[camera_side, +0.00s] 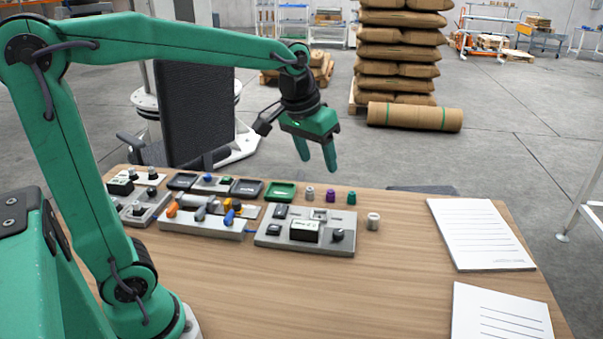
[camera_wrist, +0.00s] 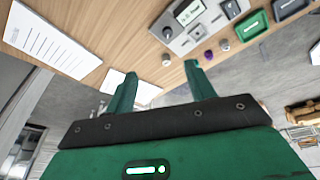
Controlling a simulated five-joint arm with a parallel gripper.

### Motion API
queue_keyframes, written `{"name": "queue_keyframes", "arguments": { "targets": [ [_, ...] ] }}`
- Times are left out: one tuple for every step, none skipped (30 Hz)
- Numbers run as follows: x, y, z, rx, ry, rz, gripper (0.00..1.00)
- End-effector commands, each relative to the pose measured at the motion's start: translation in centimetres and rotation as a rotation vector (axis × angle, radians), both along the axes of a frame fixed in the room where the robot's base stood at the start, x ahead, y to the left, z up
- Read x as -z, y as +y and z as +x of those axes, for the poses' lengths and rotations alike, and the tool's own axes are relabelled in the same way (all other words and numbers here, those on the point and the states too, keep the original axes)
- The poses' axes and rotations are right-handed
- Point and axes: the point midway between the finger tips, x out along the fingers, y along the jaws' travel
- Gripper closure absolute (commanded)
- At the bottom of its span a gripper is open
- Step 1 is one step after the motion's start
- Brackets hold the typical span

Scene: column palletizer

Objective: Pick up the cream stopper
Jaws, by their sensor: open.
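The cream stopper (camera_side: 373,221) stands upright on the wooden table, just right of a grey control panel. It also shows in the wrist view (camera_wrist: 166,60), beyond and between my fingertips. My gripper (camera_side: 316,160) is open and empty, well above the table's far edge, with its fingers pointing down. In the side view it is above and to the left of the cream stopper, clearly apart from it. In the wrist view both fingers of my gripper (camera_wrist: 161,76) show, spread apart.
A grey stopper (camera_side: 309,193), a purple stopper (camera_side: 331,196) and a green stopper (camera_side: 351,198) stand in a row behind the control panel (camera_side: 268,240). A green tray (camera_side: 280,192) is left of them. White sheets (camera_side: 480,232) lie at right. The front table is clear.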

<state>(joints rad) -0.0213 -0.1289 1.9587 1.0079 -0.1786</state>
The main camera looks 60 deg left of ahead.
Motion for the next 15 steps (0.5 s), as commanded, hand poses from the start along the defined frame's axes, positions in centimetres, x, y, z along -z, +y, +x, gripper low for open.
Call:
{"name": "queue_keyframes", "arguments": {
  "targets": [
    [0.3, 0.1, 1.1, -0.011, 0.015, -0.003, 0.46],
    [0.5, 0.1, 1.8, -0.018, 0.021, -0.005, 0.46],
    [0.7, 0.2, 2.6, -0.028, 0.031, -0.008, 0.46],
    [0.9, 0.3, 3.2, -0.035, 0.039, -0.010, 0.46],
    [1.1, 0.3, 3.9, -0.042, 0.044, -0.012, 0.46],
    [1.4, 0.4, 4.7, -0.051, 0.053, -0.015, 0.46],
    [1.6, 0.4, 5.3, -0.059, 0.060, -0.016, 0.46],
    [1.9, 0.5, 5.9, -0.066, 0.068, -0.018, 0.46],
    [2.3, 0.5, 6.7, -0.075, 0.077, -0.020, 0.46],
    [2.6, 0.6, 7.3, -0.083, 0.084, -0.021, 0.46],
    [2.9, 0.7, 7.9, -0.091, 0.090, -0.023, 0.46],
    [3.3, 0.7, 8.7, -0.101, 0.098, -0.026, 0.46],
    [3.7, 0.8, 9.3, -0.107, 0.106, -0.027, 0.46],
    [4.1, 0.9, 9.9, -0.114, 0.114, -0.029, 0.46],
    [4.6, 0.9, 10.6, -0.124, 0.123, -0.031, 0.46]
  ]
}}
